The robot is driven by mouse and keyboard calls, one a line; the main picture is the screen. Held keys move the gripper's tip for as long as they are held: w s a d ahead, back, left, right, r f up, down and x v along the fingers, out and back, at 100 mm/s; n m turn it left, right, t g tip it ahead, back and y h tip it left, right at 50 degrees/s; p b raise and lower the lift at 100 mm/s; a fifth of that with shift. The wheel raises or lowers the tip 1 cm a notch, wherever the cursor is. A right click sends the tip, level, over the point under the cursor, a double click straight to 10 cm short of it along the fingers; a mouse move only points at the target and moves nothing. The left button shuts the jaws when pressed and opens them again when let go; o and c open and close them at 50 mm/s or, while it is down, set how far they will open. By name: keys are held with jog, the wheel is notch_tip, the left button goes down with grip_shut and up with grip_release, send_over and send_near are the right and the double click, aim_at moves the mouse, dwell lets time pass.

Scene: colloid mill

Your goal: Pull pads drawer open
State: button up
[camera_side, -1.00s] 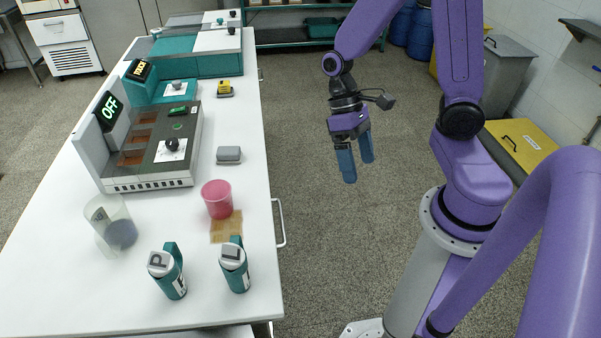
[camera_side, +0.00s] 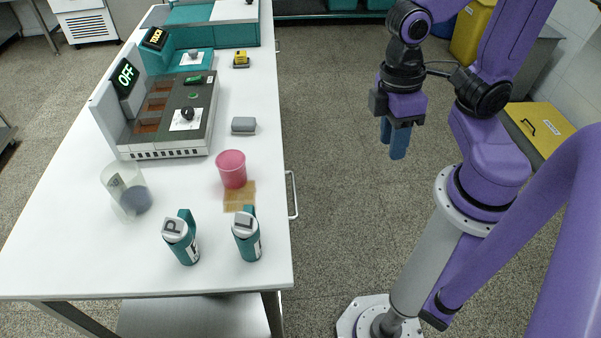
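A pale bar handle (camera_side: 293,195) stands out from the right side of the white table, below the tabletop edge near the pink cup. It looks like a drawer handle. The drawer front is hidden under the tabletop edge, and I cannot read a label. My gripper (camera_side: 394,142) hangs over the floor to the right of the handle, clearly apart from it, with its blue fingers pointing down. The fingers overlap in this view, so their gap cannot be judged. I see nothing held between them.
On the white table (camera_side: 60,240) stand a mill with an OFF display (camera_side: 165,120), a pink cup (camera_side: 231,169), a clear beaker (camera_side: 125,190), two teal canisters (camera_side: 181,240) (camera_side: 246,236) and a grey block (camera_side: 243,125). A second handle (camera_side: 278,46) is farther back. Floor between handle and gripper is clear.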

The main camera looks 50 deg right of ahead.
jog(key=w+d+f+m+g+y, duration=0.1)
jog(key=w+f+m+g+y, duration=0.2)
jog(key=w+f+m+y, duration=0.75)
jog(key=w+d+f+m+g, duration=0.15)
jog(key=w+f+m, duration=0.4)
jog(key=m, duration=1.25)
jog(key=w+d+f+m+t+y, duration=0.3)
jog(key=d+f+m+t+y, duration=0.35)
jog(key=f+m, duration=0.55)
jog(key=m+t+h, duration=0.6)
jog(key=m+t, duration=0.4)
jog(key=m, duration=0.5)
send_near(294, 186)
jog(key=shift+n, duration=0.25)
jog(key=x, duration=1)
jog(key=shift+f, duration=0.35)
